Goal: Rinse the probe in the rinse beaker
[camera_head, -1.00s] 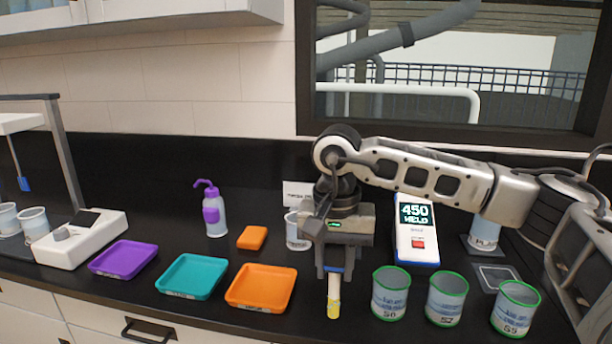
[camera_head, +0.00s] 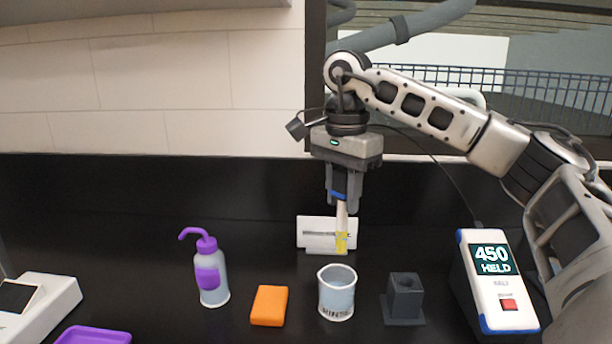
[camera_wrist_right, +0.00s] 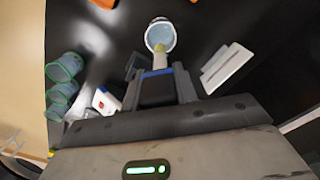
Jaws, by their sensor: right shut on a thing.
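The probe (camera_head: 341,222), a pale stick with a yellow lower end, hangs nearly upright from my right gripper (camera_head: 343,196), which is shut on it. The rinse beaker (camera_head: 337,296), a clear labelled cup holding bluish liquid, stands on the counter below. In the head view the yellow tip is just above the beaker's rim, apart from it. In the right wrist view the probe (camera_wrist_right: 158,60) points at the beaker (camera_wrist_right: 161,36), its yellow tip overlapping the near rim. My left gripper is not in view.
A dark square holder (camera_head: 404,298) and the meter (camera_head: 497,282), reading 450 HELD, stand right of the beaker. An orange block (camera_head: 269,306) and a purple-capped wash bottle (camera_head: 211,275) are left. A white card (camera_head: 314,236) stands behind. Green-rimmed beakers (camera_wrist_right: 65,68) show in the wrist view.

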